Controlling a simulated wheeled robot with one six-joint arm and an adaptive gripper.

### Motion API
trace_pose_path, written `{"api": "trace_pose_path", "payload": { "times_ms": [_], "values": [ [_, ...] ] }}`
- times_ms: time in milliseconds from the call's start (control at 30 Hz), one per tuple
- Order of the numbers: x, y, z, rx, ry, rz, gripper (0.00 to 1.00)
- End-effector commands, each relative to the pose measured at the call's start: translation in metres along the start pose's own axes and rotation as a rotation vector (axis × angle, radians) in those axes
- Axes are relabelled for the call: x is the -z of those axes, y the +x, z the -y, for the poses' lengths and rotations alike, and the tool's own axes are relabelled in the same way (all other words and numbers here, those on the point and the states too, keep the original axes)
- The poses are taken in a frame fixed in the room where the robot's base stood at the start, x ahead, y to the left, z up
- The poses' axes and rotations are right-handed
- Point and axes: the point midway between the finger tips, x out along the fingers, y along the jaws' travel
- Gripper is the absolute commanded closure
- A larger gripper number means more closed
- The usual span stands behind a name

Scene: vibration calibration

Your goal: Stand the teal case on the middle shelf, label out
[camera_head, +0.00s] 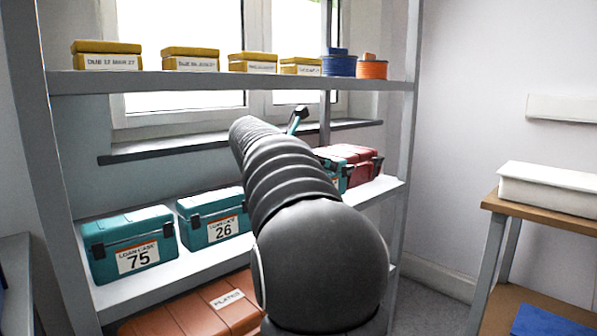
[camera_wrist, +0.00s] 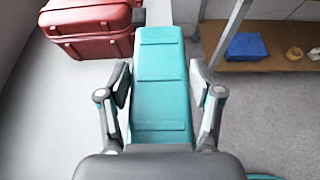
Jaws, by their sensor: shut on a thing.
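In the wrist view my gripper (camera_wrist: 160,82) is shut on a teal case (camera_wrist: 162,60), one finger against each side. The face I see is plain with raised panels; no label shows on it. In the head view my arm hides most of the gripper and the held case. A teal sliver (camera_head: 341,178) shows beside the arm on the middle shelf (camera_head: 190,270); I cannot tell if it is the held case. Two teal cases with labels facing out, 75 (camera_head: 128,240) and 26 (camera_head: 213,215), stand on the left of that shelf.
A red case (camera_head: 355,158) stands at the middle shelf's right end; it also shows left of the held case in the wrist view (camera_wrist: 90,22). Yellow boxes (camera_head: 190,60) line the upper shelf (camera_head: 215,80). An orange-brown case (camera_head: 195,308) sits below. A wooden bench (camera_head: 550,212) stands right.

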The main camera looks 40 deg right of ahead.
Motion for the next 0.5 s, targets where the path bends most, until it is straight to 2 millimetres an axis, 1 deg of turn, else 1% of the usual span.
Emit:
{"api": "trace_pose_path", "payload": {
  "times_ms": [33, 200, 300, 500],
  "values": [
    [-0.001, -0.001, -0.013, -0.003, 0.000, 0.001, 1.00],
    [-0.001, 0.000, -0.043, -0.002, 0.000, 0.001, 1.00],
    [-0.002, -0.001, -0.053, -0.001, 0.001, 0.001, 1.00],
    [-0.002, -0.001, -0.062, -0.001, 0.002, 0.002, 1.00]
  ]
}}
